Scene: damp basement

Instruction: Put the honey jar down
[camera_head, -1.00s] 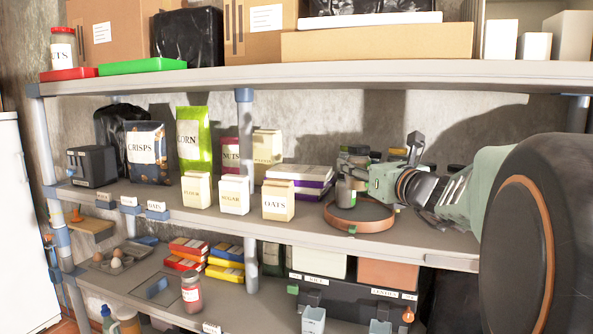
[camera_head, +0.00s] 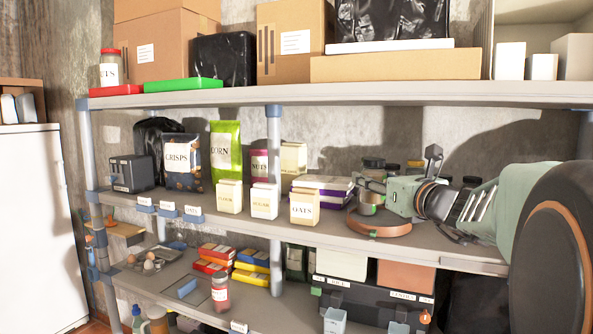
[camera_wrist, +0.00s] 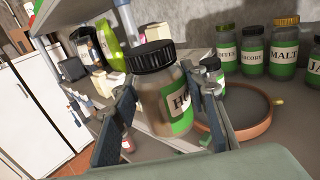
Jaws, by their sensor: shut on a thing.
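A round tray with a copper-coloured rim (camera_head: 378,231) lies on the shelf by the jar. I cannot tell whether the jar's base touches anything.
Several green-labelled jars (camera_wrist: 252,52) stand behind the round tray (camera_wrist: 268,126). An OATS carton (camera_head: 304,208) and stacked purple-and-white packs (camera_head: 325,189) stand left of my gripper. The upper shelf (camera_head: 330,97) runs above. Bare shelf shows in front of the tray.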

